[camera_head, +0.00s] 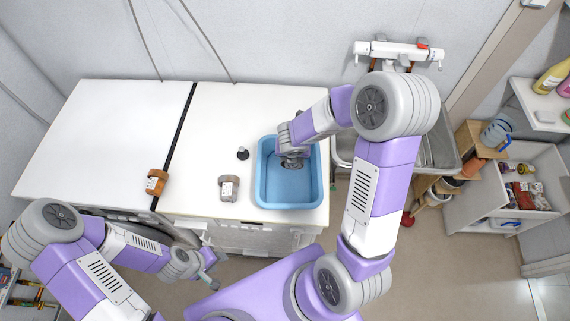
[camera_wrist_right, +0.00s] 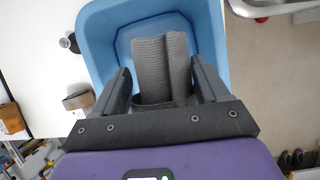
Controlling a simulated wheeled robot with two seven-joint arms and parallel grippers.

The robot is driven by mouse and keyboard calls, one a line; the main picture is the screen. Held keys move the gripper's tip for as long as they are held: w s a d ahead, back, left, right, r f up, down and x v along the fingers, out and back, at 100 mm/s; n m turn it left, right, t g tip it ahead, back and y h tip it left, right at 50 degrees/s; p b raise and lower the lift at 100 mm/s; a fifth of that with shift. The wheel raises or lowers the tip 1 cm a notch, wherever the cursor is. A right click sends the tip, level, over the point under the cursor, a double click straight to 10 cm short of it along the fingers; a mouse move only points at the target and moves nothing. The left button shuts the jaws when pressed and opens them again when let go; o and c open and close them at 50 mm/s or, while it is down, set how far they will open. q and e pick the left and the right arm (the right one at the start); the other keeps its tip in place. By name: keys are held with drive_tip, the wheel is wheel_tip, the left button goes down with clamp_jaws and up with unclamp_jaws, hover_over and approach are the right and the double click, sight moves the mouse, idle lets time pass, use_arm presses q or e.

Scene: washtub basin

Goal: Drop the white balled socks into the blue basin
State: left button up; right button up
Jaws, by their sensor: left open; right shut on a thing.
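The blue basin (camera_head: 308,190) stands on the white counter. My right gripper (camera_head: 291,161) points down over the basin. In the right wrist view, my right gripper's dark fingers are shut on a grey, ribbed, folded cloth bundle (camera_wrist_right: 163,70), which looks like balled socks and appears grey rather than white. The basin (camera_wrist_right: 95,22) lies behind the bundle in that view. Whether the bundle touches the basin floor, I cannot tell. My left gripper (camera_head: 209,270) is open and empty in front of the counter, low and away from the basin.
A grey-brown item with a white label (camera_head: 229,188) lies left of the basin, with a small black object (camera_head: 243,153) behind it. An orange-brown labelled item (camera_head: 157,182) lies farther left. A metal sink (camera_head: 435,150) adjoins on the right.

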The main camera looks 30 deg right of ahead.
drive_tip(key=shift+s+f+b, duration=0.25)
drive_tip(key=shift+f+b, duration=0.05)
drive_tip(key=shift+f, duration=0.15)
wheel_tip(320, 180, down, 5)
drive_tip(key=b, duration=0.4)
drive_tip(key=shift+w+r, duration=0.1)
drive_tip(key=o, duration=1.1)
drive_tip(key=p+v, duration=0.2)
drive_tip(key=v, duration=0.5)
drive_tip(key=shift+r, duration=0.35)
drive_tip(key=shift+a, duration=0.1)
